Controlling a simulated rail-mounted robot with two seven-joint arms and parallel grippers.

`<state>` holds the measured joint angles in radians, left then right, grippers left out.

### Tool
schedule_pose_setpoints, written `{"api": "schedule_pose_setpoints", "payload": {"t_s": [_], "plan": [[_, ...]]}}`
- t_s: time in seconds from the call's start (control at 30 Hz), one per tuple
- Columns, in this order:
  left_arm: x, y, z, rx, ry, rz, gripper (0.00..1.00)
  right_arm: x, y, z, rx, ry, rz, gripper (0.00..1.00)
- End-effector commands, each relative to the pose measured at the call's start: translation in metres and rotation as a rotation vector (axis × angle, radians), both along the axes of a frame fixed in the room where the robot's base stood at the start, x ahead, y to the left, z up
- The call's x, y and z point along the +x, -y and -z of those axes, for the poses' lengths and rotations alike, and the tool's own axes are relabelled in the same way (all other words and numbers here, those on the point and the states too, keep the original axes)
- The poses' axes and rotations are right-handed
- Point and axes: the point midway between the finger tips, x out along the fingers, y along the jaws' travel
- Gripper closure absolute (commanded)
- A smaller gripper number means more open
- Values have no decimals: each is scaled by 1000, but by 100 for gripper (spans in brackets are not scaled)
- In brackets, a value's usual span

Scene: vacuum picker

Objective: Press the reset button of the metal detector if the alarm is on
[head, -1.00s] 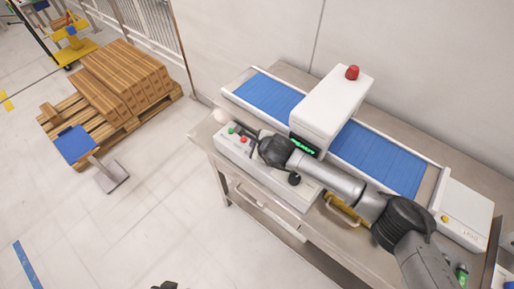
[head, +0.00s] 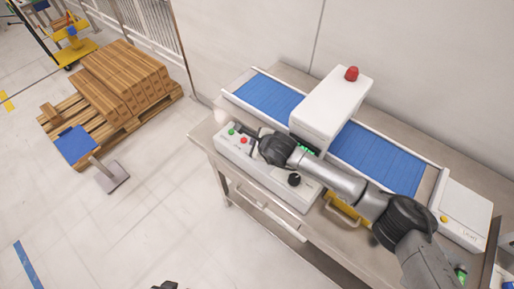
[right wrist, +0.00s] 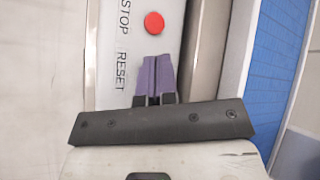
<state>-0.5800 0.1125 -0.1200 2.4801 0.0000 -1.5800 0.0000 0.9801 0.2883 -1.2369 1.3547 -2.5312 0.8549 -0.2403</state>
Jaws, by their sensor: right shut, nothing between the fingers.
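The metal detector (head: 333,103) is a white housing over a blue conveyor, with a red dome lamp (head: 351,73) on top. I cannot tell whether the lamp is lit. Its green display (head: 306,150) is mostly hidden by my right arm. The control panel (head: 226,143) in front has a green button (head: 231,131) and a red button (head: 243,141); the red one also shows beside the STOP label in the right wrist view (right wrist: 154,23). My right gripper (right wrist: 154,62) is shut and empty, its purple fingertips beside the RESET label. No reset button is visible there; contact cannot be told.
The blue conveyor (head: 378,156) runs behind the panel on a metal table. A black knob (head: 294,179) is on the panel's right part. A white box (head: 465,213) stands at the table's right end. A pallet of cartons (head: 122,78) is on the floor at left.

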Motion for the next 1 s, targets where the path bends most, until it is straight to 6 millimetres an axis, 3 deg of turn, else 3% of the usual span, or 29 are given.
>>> {"api": "schedule_pose_setpoints", "payload": {"t_s": [0.27,0.73,1.0], "plan": [[0,0,-3,0,0,0,50,0,0,-7,1,1,0,100],[0,-4,-21,13,0,8,50,0,0,-47,1,2,-1,100],[0,-3,-21,12,0,8,50,0,0,-50,-1,0,-1,100]]}}
